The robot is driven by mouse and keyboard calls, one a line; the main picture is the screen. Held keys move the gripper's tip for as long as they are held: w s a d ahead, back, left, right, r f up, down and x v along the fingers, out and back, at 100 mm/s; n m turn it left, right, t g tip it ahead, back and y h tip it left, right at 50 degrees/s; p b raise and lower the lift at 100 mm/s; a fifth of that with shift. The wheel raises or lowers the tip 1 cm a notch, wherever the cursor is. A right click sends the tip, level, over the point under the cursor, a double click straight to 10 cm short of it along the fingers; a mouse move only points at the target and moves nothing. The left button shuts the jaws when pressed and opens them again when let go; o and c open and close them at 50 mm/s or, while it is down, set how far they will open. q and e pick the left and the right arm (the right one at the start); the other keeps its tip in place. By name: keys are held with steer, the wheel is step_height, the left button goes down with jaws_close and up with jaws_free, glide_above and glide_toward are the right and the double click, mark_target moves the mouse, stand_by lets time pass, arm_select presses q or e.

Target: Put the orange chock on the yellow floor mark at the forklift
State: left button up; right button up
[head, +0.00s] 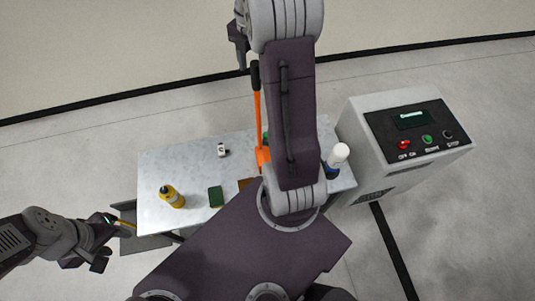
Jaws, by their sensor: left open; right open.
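I see no forklift, no yellow floor mark and nothing I can surely call the chock in the head view. A long orange thing with a black grip (257,105) stands or lies at the table, partly behind my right arm; I cannot tell what it is. My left gripper (108,243) is open, low at the left, beside the table's left end. My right gripper (240,50) is at the top centre, beyond the table; it is open, partly hidden by its own arm, and nothing shows in it.
The pale table (185,150) bears a yellow bottle (171,197), a green pad (216,196), a small white item (222,150) and a white-topped bottle (339,154). A grey control cabinet (380,160) stands right. Open floor lies beyond; black lines cross it.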

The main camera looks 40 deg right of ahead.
mark_target(255, 87)
step_height(255, 87, down, 4)
steer(key=shift+s+d+p, duration=0.15)
steer(key=shift+p, duration=0.7)
steer(key=shift+f, duration=0.3)
jaws_close()
steer(key=shift+d+r, duration=0.1)
steer(key=shift+r, duration=0.1)
